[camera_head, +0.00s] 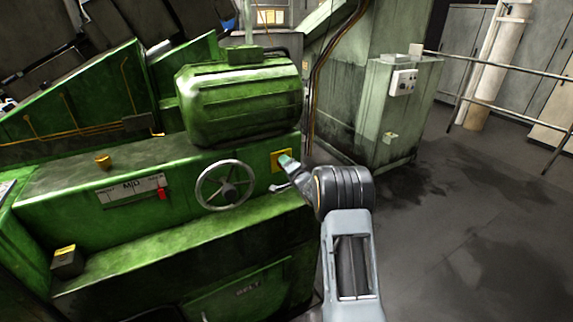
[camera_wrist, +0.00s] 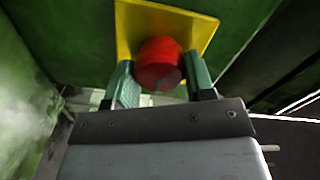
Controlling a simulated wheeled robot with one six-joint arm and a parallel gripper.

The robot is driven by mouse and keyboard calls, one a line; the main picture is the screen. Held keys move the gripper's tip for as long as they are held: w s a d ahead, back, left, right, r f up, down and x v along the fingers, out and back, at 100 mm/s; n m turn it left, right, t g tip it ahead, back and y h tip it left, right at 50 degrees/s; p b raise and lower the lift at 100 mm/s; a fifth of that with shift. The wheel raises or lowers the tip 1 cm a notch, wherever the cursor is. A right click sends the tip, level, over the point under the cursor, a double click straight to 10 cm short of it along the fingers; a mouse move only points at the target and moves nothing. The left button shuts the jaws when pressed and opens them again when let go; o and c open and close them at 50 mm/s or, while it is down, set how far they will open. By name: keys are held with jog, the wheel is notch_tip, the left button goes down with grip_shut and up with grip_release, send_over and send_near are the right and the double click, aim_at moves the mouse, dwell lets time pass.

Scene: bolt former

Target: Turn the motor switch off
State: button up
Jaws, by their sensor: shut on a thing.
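A round red switch knob (camera_wrist: 158,62) sticks out from a yellow plate (camera_wrist: 192,30) in the wrist view. The yellow plate also shows in the head view (camera_head: 276,156), on the green machine's front, right of the handwheel. My gripper (camera_wrist: 160,78) has one green finger on each side of the knob and is shut on it. In the head view my gripper (camera_head: 285,161) reaches the plate from the right and hides the knob. The knob's markings cannot be made out.
A spoked handwheel (camera_head: 225,185) sits just left of the plate. A green motor housing (camera_head: 240,100) overhangs above. A small red part (camera_head: 161,193) sits beside a label further left. A cabinet with a control box (camera_head: 403,82) stands behind. The floor at right is clear.

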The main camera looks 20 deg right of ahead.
jog(key=shift+m, duration=0.6)
jog(key=o, duration=0.9)
jog(key=s, duration=0.4)
jog(key=s+d+b, duration=0.1)
jog(key=s, duration=0.8)
jog(key=shift+s+d+b, duration=0.3)
jog(key=shift+s+b, duration=0.05)
jog(key=shift+s, duration=0.05)
